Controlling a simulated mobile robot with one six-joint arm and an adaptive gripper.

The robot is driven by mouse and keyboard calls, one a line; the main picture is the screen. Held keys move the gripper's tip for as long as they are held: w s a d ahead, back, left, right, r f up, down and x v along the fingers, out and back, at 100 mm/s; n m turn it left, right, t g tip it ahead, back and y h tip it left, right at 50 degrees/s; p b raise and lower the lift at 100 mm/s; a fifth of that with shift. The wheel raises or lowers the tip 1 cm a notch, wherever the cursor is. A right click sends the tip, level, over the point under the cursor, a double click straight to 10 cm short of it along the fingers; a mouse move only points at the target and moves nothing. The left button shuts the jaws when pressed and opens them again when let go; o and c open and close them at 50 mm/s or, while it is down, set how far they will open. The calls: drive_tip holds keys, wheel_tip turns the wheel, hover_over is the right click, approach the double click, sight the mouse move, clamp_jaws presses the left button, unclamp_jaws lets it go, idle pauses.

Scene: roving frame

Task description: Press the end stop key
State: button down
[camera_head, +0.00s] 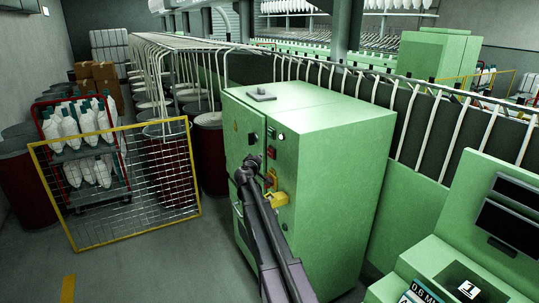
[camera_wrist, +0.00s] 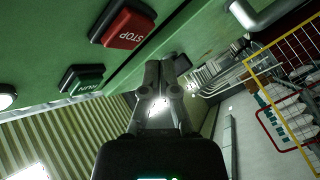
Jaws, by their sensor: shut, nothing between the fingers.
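A red key marked STOP (camera_wrist: 124,24) sits on a green panel at the upper left of the wrist view, its lettering upside down. A green key marked RUN (camera_wrist: 82,78) is below and left of it. The panel belongs to the green cabinet (camera_head: 335,165) in the head view, where a small red control (camera_head: 271,152) shows on its face. My gripper (camera_wrist: 164,72) is shut and empty, its fingertips to the right of and below the STOP key in the wrist view. In the head view my gripper (camera_head: 252,162) is in front of the cabinet; I cannot tell whether it touches.
A yellow-framed mesh panel (camera_head: 120,185) stands left of the cabinet, before a red cart of bobbins (camera_head: 82,150). A yellow part (camera_head: 279,199) is on the cabinet near my arm. A green console (camera_head: 455,250) is at the lower right.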

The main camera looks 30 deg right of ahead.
drive_tip(key=shift+d, duration=0.85)
drive_tip(key=shift+d, duration=0.25)
idle(0.9)
drive_tip(key=shift+d, duration=0.2)
drive_tip(key=shift+d, duration=0.35)
idle(0.9)
drive_tip(key=shift+a, duration=0.1)
idle(0.4)
drive_tip(key=shift+a, duration=0.75)
drive_tip(key=shift+a, duration=0.15)
drive_tip(key=shift+a, duration=2.35)
drive_tip(key=shift+s, duration=0.15)
